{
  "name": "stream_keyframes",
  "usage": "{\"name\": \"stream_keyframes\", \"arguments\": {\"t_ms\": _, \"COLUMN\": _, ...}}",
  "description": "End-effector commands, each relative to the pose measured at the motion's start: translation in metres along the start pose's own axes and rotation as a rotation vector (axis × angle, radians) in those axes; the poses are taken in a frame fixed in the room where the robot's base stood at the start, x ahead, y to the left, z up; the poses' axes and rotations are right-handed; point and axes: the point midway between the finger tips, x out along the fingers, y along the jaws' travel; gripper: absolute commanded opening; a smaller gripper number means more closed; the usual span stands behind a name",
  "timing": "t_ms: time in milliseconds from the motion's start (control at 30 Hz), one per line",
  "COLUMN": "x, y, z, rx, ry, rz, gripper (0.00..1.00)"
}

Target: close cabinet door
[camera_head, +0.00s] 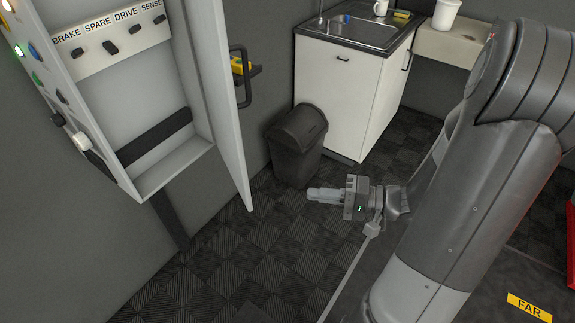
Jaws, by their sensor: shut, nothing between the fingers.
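The wall cabinet (176,176) is at the upper left, a grey open box with labelled switches inside. Its door (214,85) stands open, swung out from the cabinet's right side and seen nearly edge-on. A dark bar handle (243,76) is on the door's right-hand face. My gripper (312,194) is at the middle of the picture, right of the door's lower corner and apart from it. Its fingers point left, are shut and hold nothing. My arm fills the right side.
A dark trash bin (297,145) stands behind my gripper, beside a white sink cabinet (340,88). A white shelf (447,45) with a cup is at the upper right. The dark tiled floor (235,265) is clear below the door.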

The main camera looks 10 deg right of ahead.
Motion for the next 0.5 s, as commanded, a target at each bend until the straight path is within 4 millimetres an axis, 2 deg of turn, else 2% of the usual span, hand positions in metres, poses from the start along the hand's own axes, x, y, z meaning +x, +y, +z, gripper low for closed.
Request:
{"name": "stream_keyframes", "arguments": {"t_ms": 167, "x": 0.017, "y": -0.030, "z": -0.011, "rx": -0.181, "ry": -0.202, "rz": 0.238, "gripper": 0.00}}
{"name": "stream_keyframes", "arguments": {"t_ms": 267, "x": 0.024, "y": -0.055, "z": -0.020, "rx": -0.300, "ry": -0.289, "rz": 0.390, "gripper": 0.00}}
{"name": "stream_keyframes", "arguments": {"t_ms": 500, "x": 0.035, "y": -0.129, "z": -0.038, "rx": -0.577, "ry": -0.358, "rz": 0.685, "gripper": 0.00}}
